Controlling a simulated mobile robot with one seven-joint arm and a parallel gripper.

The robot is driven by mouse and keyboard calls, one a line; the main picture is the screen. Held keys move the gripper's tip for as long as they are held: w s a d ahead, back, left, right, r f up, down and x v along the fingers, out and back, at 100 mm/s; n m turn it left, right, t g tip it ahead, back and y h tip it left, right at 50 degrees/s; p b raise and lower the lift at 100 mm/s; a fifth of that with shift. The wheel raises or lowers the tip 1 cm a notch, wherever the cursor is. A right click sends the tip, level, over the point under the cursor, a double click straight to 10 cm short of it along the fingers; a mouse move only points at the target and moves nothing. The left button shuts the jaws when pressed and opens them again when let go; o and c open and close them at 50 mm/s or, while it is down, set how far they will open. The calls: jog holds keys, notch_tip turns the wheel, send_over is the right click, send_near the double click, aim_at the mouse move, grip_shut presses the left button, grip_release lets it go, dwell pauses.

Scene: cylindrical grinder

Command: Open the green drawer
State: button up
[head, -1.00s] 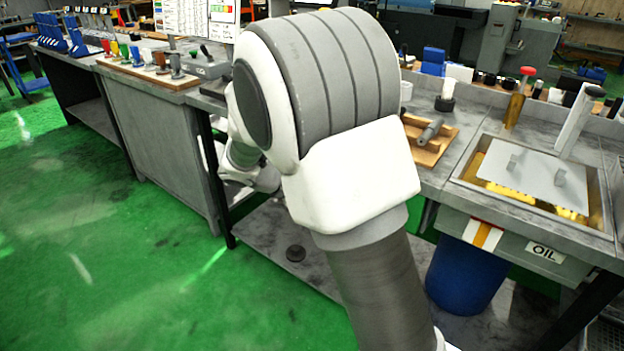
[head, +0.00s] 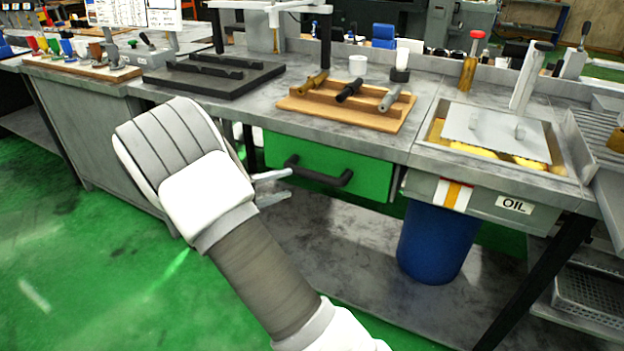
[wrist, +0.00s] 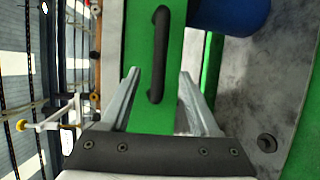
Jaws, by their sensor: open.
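The green drawer (head: 370,176) sits under the grey bench top in the head view, its front flush with the bench. It has a black bar handle (head: 318,172). In the wrist view the drawer (wrist: 171,60) stands upright in the picture with its handle (wrist: 157,55) just beyond the fingertips. My gripper (head: 284,184) is in front of the drawer's left part, partly hidden by my arm in the head view. In the wrist view my gripper (wrist: 160,75) is open and empty, with the handle in line between its fingers and apart from them.
A wooden rack (head: 345,105) with several tools stands on the bench above the drawer. A blue bin (head: 435,243) stands below and right. The oil tank (head: 500,135) is at the right. A grey lower shelf (head: 340,255) lies beneath; green floor is free at left.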

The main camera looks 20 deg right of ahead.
aim_at(309, 176)
jog(key=b+x, duration=0.2)
jog(key=x, duration=0.8)
grip_shut()
dwell(1.2)
